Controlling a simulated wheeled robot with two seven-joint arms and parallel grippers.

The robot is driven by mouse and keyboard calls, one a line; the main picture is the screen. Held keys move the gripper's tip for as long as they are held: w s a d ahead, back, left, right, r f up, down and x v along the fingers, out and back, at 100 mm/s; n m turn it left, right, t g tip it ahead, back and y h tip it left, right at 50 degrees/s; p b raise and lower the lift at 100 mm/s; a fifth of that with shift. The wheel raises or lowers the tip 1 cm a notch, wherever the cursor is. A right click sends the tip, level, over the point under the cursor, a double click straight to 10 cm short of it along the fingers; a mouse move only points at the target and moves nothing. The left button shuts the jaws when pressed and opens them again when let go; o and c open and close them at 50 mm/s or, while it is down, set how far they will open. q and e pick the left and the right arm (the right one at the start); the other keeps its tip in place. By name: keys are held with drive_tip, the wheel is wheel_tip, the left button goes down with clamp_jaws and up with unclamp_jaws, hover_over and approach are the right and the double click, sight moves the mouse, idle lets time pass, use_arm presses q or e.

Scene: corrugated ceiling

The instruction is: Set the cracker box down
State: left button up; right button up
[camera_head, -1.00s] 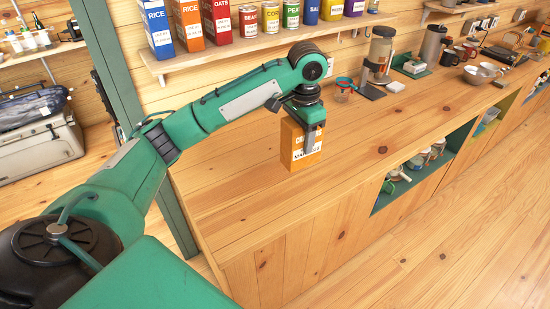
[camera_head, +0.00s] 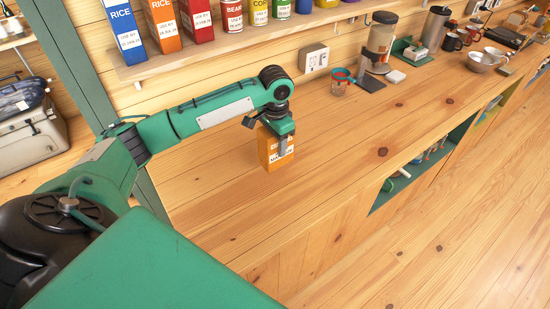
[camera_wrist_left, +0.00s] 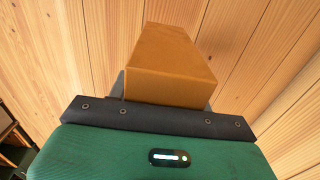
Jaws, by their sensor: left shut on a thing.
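The cracker box is an orange carton with a white label (camera_head: 270,153) in the head view, upright at the wooden counter (camera_head: 330,180). My left gripper (camera_head: 283,145) is shut on it from above, with a finger over its front face. The box (camera_wrist_left: 172,65) also shows in the left wrist view, just beyond the dark gripper edge (camera_wrist_left: 160,118), with wood planks behind it. Its lower edge looks at or very near the counter top; I cannot tell if it touches. My right gripper is not in view.
A shelf (camera_head: 240,48) with cartons and cans runs along the wall behind the arm. A measuring cup (camera_head: 340,82), a coffee grinder (camera_head: 380,45) and bowls (camera_head: 484,60) stand farther right. The counter in front and right of the box is clear.

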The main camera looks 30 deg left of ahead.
sight(275, 163)
use_arm(q)
wheel_tip(275, 163, down, 4)
drive_tip(key=shift+p, duration=0.35)
drive_tip(key=shift+f, duration=0.25)
wheel_tip(275, 163, down, 4)
drive_tip(key=shift+r+p, duration=0.2)
drive_tip(key=shift+p, duration=0.35)
drive_tip(key=shift+f, duration=0.25)
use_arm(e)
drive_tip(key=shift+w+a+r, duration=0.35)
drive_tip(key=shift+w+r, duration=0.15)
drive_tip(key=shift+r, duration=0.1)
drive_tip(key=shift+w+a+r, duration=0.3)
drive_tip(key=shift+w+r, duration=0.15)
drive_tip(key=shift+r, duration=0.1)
use_arm(q)
drive_tip(key=shift+f, duration=0.1)
drive_tip(key=o, duration=1.2)
drive_tip(key=shift+s, duration=0.1)
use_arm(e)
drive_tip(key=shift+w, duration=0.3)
